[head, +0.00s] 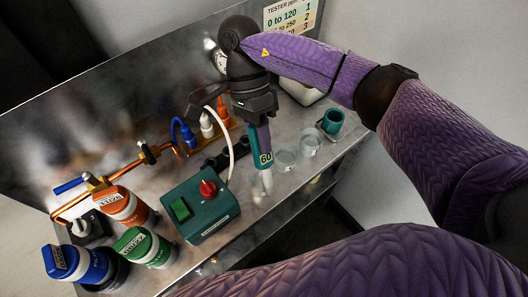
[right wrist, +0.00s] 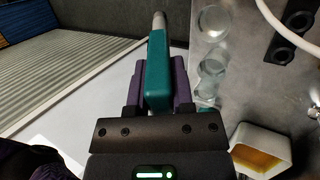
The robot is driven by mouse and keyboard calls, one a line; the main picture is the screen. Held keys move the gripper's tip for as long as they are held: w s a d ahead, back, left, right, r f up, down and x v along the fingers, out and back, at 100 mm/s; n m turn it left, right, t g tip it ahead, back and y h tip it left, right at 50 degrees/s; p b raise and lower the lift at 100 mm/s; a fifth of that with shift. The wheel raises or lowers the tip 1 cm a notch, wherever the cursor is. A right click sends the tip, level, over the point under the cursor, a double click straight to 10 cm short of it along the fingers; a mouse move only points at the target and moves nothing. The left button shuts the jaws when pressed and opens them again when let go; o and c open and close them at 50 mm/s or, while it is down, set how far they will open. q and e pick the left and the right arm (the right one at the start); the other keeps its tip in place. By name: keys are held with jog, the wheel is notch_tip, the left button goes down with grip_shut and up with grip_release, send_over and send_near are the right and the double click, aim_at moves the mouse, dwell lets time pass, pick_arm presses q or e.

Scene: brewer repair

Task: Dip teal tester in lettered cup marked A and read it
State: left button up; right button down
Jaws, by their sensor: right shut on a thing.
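My right gripper (head: 260,112) is shut on the teal tester (head: 263,150), which points down with its pale tip near the bench's front edge. Its display reads 60. In the right wrist view, the tester (right wrist: 158,70) sits between the purple fingers of my right gripper (right wrist: 158,88). Clear cups (head: 285,159) (head: 310,144) stand in a row beside it. In the right wrist view, the cups (right wrist: 214,22) (right wrist: 212,62) lie right of the tester, and the tip appears apart from them. I cannot read the cup letters. My left gripper is out of view.
A teal holder (head: 333,121) stands right of the cups. A green box with a red knob (head: 208,188) is left of the tester. Orange, green and blue containers (head: 125,205) (head: 145,247) (head: 78,262) stand at left. A white tub (right wrist: 262,152) and the tester chart (head: 290,17) are behind.

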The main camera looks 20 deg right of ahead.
dwell(0.3)
dwell(0.4)
jog(key=shift+r+t+p, duration=0.1)
jog(key=shift+t+p, duration=0.25)
jog(key=shift+t, duration=1.45)
jog(key=t+b, duration=0.2)
jog(key=shift+f+t, duration=0.3)
jog(key=shift+r, duration=0.2)
